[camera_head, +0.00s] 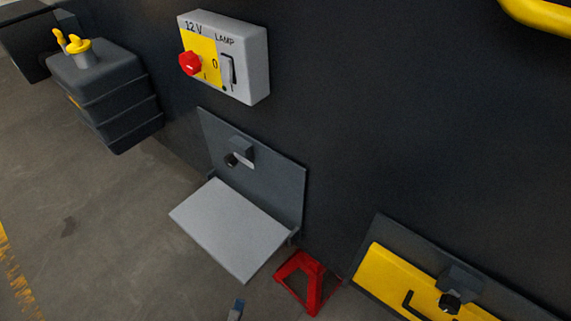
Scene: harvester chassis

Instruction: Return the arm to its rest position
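Only a small tip of my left gripper (236,311) shows at the bottom edge of the head view, left of centre. It is dark with a bluish end, and the rest of it is cut off by the frame. I cannot tell whether it is open or shut, or whether it holds anything. In the picture it lies below the light grey folded-down plate, with a gap between them. My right gripper is not in view.
A dark chassis wall (400,120) carries a switch box (258,60) with a red knob, a hinged grey plate (230,228), and a yellow panel (390,285). A ribbed dark tank (110,95) is at upper left. A red stand (308,283) is on the floor. Open floor (90,230) lies left.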

